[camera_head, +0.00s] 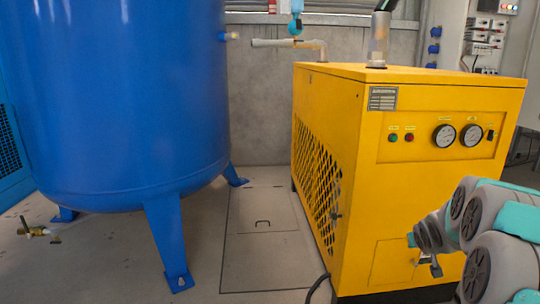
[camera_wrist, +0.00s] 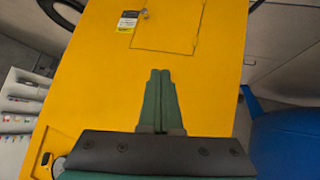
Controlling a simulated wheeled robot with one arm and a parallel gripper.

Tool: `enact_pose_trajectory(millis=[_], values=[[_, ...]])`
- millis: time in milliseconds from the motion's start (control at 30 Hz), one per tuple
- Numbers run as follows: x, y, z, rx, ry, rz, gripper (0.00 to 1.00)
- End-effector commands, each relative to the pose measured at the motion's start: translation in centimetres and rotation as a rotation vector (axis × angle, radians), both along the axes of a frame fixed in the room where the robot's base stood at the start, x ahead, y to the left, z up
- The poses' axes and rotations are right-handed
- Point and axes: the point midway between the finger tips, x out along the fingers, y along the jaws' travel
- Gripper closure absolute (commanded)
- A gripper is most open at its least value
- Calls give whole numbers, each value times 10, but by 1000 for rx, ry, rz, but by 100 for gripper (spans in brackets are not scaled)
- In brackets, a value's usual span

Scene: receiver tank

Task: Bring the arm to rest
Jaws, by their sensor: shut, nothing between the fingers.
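My arm reaches in from the lower right of the head view, bent, in front of the yellow dryer cabinet (camera_head: 440,195). My gripper (camera_head: 436,268) is at its end, low before the cabinet's front panel; its fingers are small there. In the wrist view my gripper (camera_wrist: 160,72) shows its two green fingers pressed together, with nothing between them. Beyond them is the yellow cabinet (camera_wrist: 215,85), with a small hatch and a tag. Whether the fingers touch the cabinet I cannot tell.
A large blue tank (camera_head: 115,95) stands on legs at the left. A brass valve (camera_head: 33,230) sits low beside it. A floor hatch (camera_head: 265,230) lies in the clear strip between tank and cabinet. A black hose (camera_head: 318,287) runs near the cabinet's foot.

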Motion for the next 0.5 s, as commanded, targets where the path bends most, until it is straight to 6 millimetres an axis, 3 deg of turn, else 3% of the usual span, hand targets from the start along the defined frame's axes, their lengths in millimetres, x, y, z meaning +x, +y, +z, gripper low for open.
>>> enact_pose_trajectory(millis=[33,267,500], values=[[-15,17,7,4,38,-3,100],[-101,87,16,51,249,-30,100],[-212,162,18,119,486,-21,100]])
